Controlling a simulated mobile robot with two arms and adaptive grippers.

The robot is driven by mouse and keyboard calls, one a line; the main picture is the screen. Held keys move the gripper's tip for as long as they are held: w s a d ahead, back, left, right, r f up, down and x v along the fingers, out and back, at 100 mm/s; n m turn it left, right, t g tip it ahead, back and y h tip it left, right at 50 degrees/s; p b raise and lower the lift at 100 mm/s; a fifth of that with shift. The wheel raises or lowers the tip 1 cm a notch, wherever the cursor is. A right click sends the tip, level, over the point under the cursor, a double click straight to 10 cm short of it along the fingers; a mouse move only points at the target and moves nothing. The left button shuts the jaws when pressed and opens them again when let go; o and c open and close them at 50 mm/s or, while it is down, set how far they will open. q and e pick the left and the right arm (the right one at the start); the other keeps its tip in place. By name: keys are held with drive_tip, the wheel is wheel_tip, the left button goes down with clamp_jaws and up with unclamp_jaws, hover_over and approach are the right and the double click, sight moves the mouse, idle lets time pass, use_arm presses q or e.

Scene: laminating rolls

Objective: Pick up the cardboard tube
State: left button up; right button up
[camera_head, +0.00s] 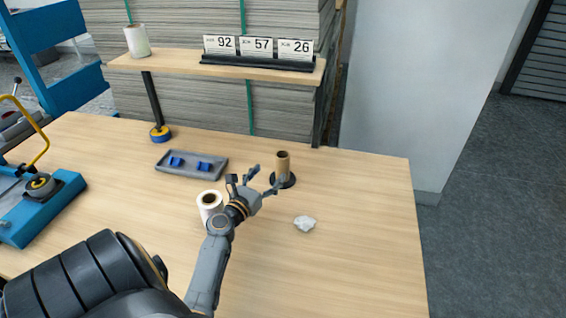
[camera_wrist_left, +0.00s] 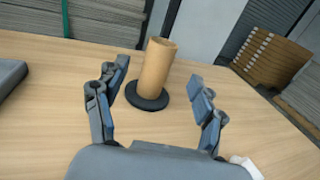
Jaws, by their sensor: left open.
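The brown cardboard tube (camera_head: 283,163) stands upright on a round black base (camera_head: 287,182) on the wooden table (camera_head: 340,250). In the left wrist view the tube (camera_wrist_left: 155,68) stands on its black base (camera_wrist_left: 148,98), ahead of the fingers and roughly midway between them. My left gripper (camera_head: 258,178) is open and empty, just left of the tube in the head view. In the left wrist view its fingers (camera_wrist_left: 157,100) are spread to either side, and I see no contact with the tube. My right gripper is not in view.
A white roll (camera_head: 210,203) stands left of my left gripper. A crumpled white piece (camera_head: 304,223) lies right of it. A grey tray (camera_head: 191,172) with blue pieces is behind. A raised shelf (camera_head: 180,60) holds number cards (camera_head: 258,46) and another roll (camera_head: 137,40). The right tabletop is clear.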

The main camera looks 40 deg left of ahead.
sight(279, 163)
use_arm(q)
drive_tip(key=x, duration=0.4)
drive_tip(key=shift+w+f, duration=0.1)
drive_tip(key=shift+w+a, duration=0.15)
drive_tip(key=shift+w, duration=0.3)
drive_tip(key=x, duration=0.4)
drive_tip(key=shift+w, duration=0.3)
drive_tip(key=shift+s+r, duration=0.1)
drive_tip(key=shift+r, duration=0.1)
drive_tip(key=c, duration=1.1)
